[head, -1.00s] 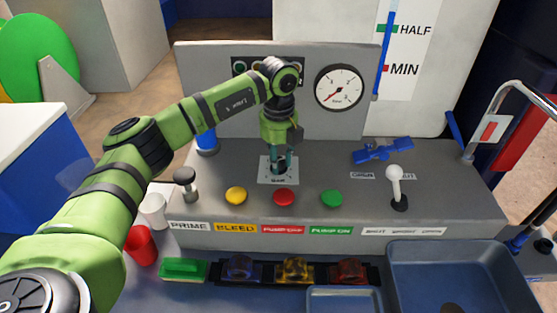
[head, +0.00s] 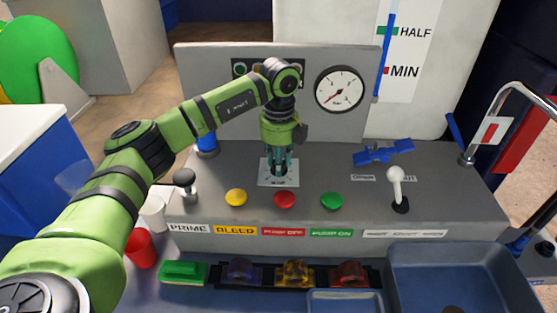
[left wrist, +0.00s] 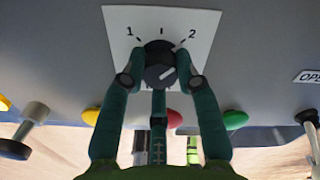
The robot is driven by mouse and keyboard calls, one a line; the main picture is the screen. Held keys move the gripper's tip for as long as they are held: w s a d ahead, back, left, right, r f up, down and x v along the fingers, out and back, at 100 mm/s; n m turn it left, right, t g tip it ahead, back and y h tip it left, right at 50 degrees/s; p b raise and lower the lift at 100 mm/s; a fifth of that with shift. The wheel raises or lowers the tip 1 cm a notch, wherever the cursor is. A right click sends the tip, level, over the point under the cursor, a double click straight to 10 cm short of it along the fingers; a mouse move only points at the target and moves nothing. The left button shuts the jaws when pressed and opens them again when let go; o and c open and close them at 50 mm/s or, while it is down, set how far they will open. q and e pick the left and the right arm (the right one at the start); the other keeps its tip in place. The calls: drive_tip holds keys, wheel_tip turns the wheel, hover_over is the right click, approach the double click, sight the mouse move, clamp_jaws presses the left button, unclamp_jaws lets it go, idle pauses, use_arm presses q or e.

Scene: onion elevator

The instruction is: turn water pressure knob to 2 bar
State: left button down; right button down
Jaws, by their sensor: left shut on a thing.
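The black water pressure knob (left wrist: 159,58) sits on a white plate (left wrist: 205,22) with tick marks and the numbers 1 and 2. A short white mark shows on the knob's lower right part in the left wrist view. My left gripper (left wrist: 160,72) is shut on the knob, one finger on each side. In the head view my left gripper (head: 279,168) points straight down at the white plate (head: 291,180), and its fingers mostly hide the knob. The round pressure gauge (head: 339,88) has its red needle toward the lower left. My right gripper is not in view.
Yellow (head: 236,197), red (head: 285,199) and green (head: 332,201) buttons stand in front of the plate. A black-topped lever (head: 186,180) is to the left. A blue valve handle (head: 384,152) and a white-knobbed lever (head: 396,185) are to the right.

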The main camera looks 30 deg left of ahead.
use_arm(q)
drive_tip(key=shift+s+d+f, duration=0.2)
drive_tip(key=shift+d+f, duration=0.05)
drive_tip(key=shift+f, duration=0.05)
drive_tip(key=c, duration=0.9)
unclamp_jaws()
drive_tip(key=shift+r, duration=0.3)
drive_tip(key=shift+w+r, duration=0.1)
drive_tip(key=shift+r, duration=0.2)
wheel_tip(320, 180, up, 11)
drive_tip(key=shift+d+r, duration=0.1)
